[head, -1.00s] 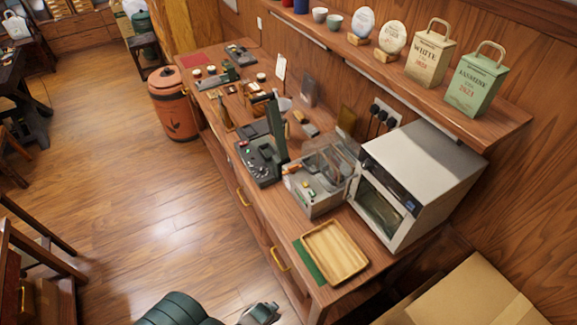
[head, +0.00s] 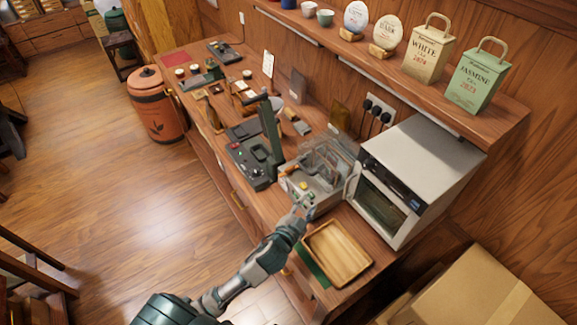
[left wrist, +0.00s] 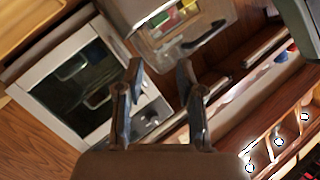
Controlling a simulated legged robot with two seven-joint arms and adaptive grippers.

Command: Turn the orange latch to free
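The grey machine with a clear lid (head: 318,172) stands on the counter between the green-black press and the oven. Small coloured parts show on its front, but I cannot make out the orange latch for certain. My left gripper (head: 301,206) is at the machine's near front edge; I cannot tell whether it touches. In the left wrist view my left gripper (left wrist: 160,72) has its two fingers apart with nothing between them. The machine (left wrist: 155,40) shows beyond the fingertips there, with yellow, red and green parts and a dark handle (left wrist: 208,36). My right gripper is not in view.
The oven (head: 415,185) stands right of the machine; it also shows in the left wrist view (left wrist: 85,85). A wooden tray (head: 338,254) lies close to my left forearm. The press (head: 252,155) stands to the left.

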